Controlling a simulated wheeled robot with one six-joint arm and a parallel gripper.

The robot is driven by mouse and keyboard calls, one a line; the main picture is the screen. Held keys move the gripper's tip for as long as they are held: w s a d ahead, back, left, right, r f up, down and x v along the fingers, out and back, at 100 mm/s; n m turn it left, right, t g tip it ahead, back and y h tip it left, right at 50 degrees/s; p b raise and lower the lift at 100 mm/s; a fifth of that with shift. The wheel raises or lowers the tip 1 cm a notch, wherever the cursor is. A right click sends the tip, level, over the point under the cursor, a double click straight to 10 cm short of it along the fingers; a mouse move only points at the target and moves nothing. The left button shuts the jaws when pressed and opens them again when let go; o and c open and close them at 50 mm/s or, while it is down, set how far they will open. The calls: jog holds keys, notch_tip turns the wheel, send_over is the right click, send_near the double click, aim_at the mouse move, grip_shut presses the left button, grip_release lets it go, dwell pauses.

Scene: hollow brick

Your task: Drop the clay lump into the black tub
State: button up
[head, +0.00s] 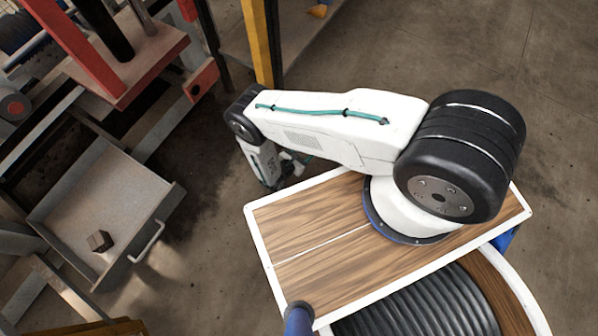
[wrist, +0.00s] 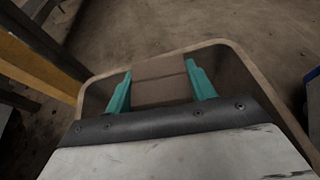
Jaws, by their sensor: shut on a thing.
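My gripper (wrist: 159,68) has its two teal fingers shut on a brown, blocky clay lump (wrist: 160,90) in the wrist view. Behind the lump in that view is an open tub (wrist: 230,75) with a dark inside and a dusty tan rim; the lump and fingers appear over its opening. The height of the lump above the tub cannot be told. In the head view my gripper (head: 268,170) is small and partly hidden below my forearm, and neither the held lump nor the tub can be made out there.
A grey metal drawer (head: 150,190) with a small brown block (head: 100,241) in it stands at left in the head view. A red press frame (head: 140,65) and a yellow post (head: 260,40) stand near the arm. Concrete floor is clear at upper right.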

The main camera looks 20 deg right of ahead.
jog(key=o, duration=1.1)
jog(key=shift+o, duration=0.2)
jog(key=v, duration=0.7)
jog(key=shift+s+a, duration=0.25)
jog(key=shift+a, duration=0.05)
jog(key=shift+r, duration=0.1)
